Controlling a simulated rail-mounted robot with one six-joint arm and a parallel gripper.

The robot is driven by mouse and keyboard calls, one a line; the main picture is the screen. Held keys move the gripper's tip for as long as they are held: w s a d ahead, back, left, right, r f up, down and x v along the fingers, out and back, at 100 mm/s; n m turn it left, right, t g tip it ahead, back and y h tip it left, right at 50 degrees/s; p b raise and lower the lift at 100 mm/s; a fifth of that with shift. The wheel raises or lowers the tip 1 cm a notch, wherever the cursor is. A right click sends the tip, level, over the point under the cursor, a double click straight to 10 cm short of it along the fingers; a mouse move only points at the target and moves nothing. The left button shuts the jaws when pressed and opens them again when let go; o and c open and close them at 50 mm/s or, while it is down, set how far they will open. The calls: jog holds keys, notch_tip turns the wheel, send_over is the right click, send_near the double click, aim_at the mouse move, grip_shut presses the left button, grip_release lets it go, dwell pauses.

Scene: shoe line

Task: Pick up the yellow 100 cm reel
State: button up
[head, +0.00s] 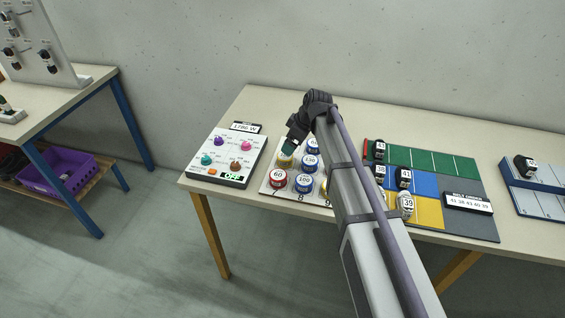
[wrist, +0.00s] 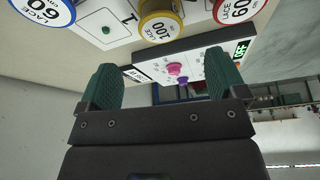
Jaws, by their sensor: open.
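The yellow reel (wrist: 160,27), its white top marked LACE 100, stands on the reel board at the top of the wrist view. In the head view the yellow reel (head: 285,162) is partly hidden under my gripper (head: 289,148). My gripper's green fingers are spread in the wrist view (wrist: 160,82), with nothing held between them. The reel lies beyond the fingertips, roughly centred between them sideways.
A red 60 reel (head: 278,178) and several blue reels (head: 304,183) stand close by on the white board. A control panel (head: 228,158) with coloured knobs lies left of the board. Numbered shoes (head: 405,205) stand on a coloured mat (head: 440,162) to the right.

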aim_at(284, 155)
jog(key=b+x, duration=0.7)
jog(key=x, duration=0.2)
jog(key=shift+s+f, duration=0.1)
jog(key=shift+f, duration=0.05)
jog(key=shift+r, duration=0.25)
jog(key=c, duration=1)
